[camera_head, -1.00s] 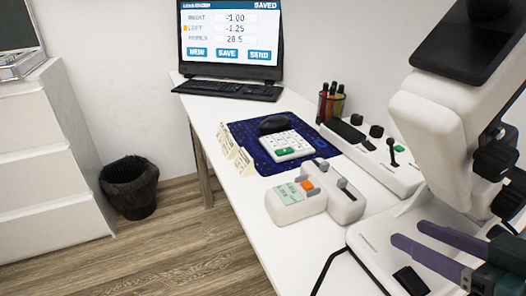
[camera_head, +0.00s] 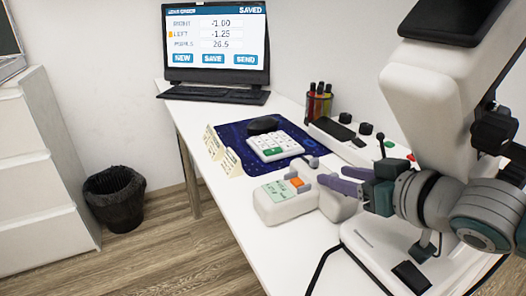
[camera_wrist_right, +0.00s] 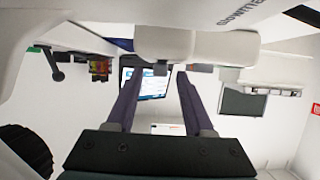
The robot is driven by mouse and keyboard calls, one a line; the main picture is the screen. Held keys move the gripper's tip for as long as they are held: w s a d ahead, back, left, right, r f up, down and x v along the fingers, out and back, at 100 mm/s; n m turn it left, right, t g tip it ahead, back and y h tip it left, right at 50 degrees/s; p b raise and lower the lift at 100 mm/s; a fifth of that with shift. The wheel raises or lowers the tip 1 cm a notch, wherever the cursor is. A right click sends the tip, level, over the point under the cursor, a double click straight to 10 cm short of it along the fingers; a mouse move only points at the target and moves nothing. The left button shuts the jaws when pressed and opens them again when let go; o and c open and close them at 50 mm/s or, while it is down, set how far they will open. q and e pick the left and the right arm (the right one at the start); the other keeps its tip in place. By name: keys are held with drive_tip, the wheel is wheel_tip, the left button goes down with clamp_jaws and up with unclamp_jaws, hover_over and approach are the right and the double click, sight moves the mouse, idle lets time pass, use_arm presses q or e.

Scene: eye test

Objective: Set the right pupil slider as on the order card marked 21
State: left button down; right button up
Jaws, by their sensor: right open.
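The white pupil device (camera_head: 285,208) lies on the desk, with a green display (camera_head: 280,191) whose text I cannot read, an orange button (camera_head: 296,182) and a small grey slider (camera_head: 303,188). My right gripper (camera_head: 331,174) reaches in from the right with purple fingers apart, over the device's right half; the slider there is largely hidden. The right wrist view shows the open fingers (camera_wrist_right: 159,75) with white housings (camera_wrist_right: 165,45) just beyond; contact is unclear. Two small standing order cards (camera_head: 213,142) (camera_head: 231,163) are at the desk's left edge; their numbers are unreadable. My left gripper is out of view.
A monitor (camera_head: 215,40) shows RIGHT -1.00, LEFT -1.25, 26.5 and SAVED. A large white instrument (camera_head: 440,90) stands at right. The desk's front left is clear.

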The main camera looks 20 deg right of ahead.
drive_tip(key=shift+w+f, duration=0.1)
drive_tip(key=shift+w, duration=0.25)
drive_tip(key=shift+c, duration=0.3)
clamp_jaws()
idle(1.0)
